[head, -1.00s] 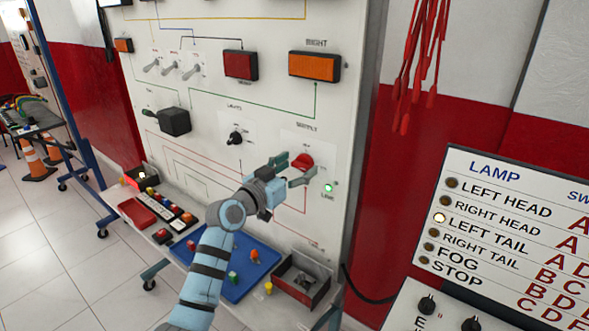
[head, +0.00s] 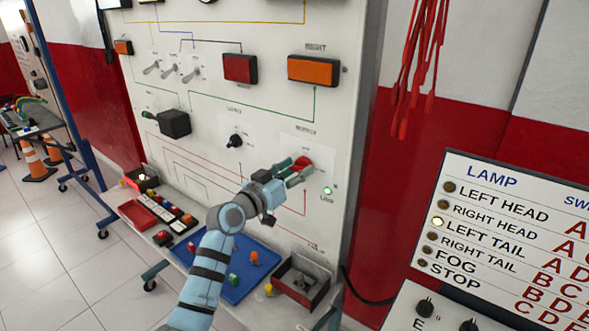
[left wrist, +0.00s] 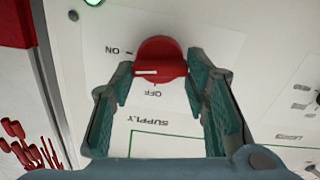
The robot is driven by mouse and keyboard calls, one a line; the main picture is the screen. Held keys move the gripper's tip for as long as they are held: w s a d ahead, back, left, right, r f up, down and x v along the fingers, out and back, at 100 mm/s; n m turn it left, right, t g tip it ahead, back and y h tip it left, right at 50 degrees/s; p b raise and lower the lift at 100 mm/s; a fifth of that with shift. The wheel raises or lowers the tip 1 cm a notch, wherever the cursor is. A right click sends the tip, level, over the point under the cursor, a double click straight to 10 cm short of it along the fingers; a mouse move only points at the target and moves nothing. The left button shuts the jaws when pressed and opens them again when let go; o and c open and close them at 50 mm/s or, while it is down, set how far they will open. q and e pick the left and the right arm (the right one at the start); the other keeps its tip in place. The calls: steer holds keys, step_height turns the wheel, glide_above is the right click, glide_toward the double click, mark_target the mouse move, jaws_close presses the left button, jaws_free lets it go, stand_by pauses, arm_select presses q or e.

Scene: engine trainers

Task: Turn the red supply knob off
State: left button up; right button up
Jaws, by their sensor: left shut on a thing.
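The red supply knob (head: 304,161) is on the upright white panel, above the SUPPLY area's green lamp. In the left wrist view the knob (left wrist: 160,57) sits between the fingertips, with OFF and ON printed beside it upside down. Its white mark points left in that view, on the side of the ON label. My left gripper (head: 297,168) is shut on the knob, one finger on each side, and partly covers it in the head view. My right gripper is not in view.
A lit green lamp (head: 327,190) sits just below and right of the knob. A black lights knob (head: 235,141) is to its left. A blue mat (head: 240,285) and an open box (head: 303,283) lie below. A lamp chart (head: 510,235) stands at the right.

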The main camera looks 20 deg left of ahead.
arm_select(q)
steer(key=n+p, duration=0.2)
steer(key=n, duration=0.2)
steer(key=shift+a+r, duration=0.1)
steer(key=n+p, duration=0.1)
steer(key=n, duration=0.3)
steer(key=shift+p, duration=0.3)
steer(key=n+p, duration=0.1)
steer(key=n, duration=0.3)
steer(key=shift+w+p, duration=0.1)
steer(key=shift+p, duration=0.25)
steer(key=shift+f+n+p, duration=0.15)
steer(key=shift+n+p, duration=0.1)
steer(key=shift+n, duration=0.65)
steer(key=shift+f+n+p, duration=0.15)
steer(key=shift+n+p, duration=0.1)
steer(key=shift+n, duration=0.65)
steer(key=o, duration=1.1)
steer(key=shift+a, duration=0.1)
steer(key=shift+o, duration=0.2)
